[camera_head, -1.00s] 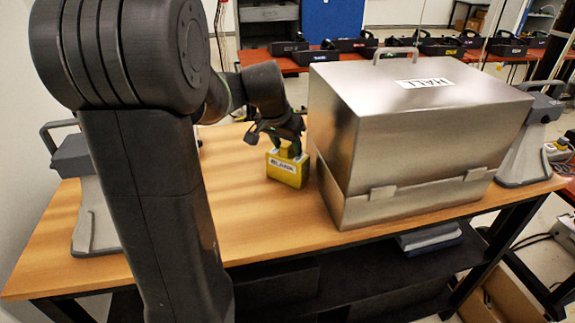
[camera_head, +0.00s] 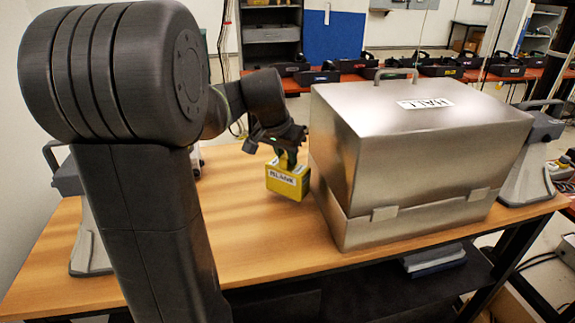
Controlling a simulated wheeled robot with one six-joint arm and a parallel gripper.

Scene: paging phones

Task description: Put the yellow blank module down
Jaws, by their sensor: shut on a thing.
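The yellow blank module (camera_head: 286,184) is a small yellow block with a white label reading BLANK. It is just left of the large metal box, over the wooden table (camera_head: 262,240). My gripper (camera_head: 287,158) is above the module and shut on its top part. The module hangs slightly tilted, and I cannot tell for sure whether its underside touches the table. My dark arm covers the left part of the view, and the fingertips are small and partly hidden.
The metal box (camera_head: 415,150), labelled HALL, is closed and stands close to the right of the module. Grey stands are at the table's left (camera_head: 92,235) and right (camera_head: 528,165) ends. The front middle of the table is clear. Several black cases stand on red tables behind.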

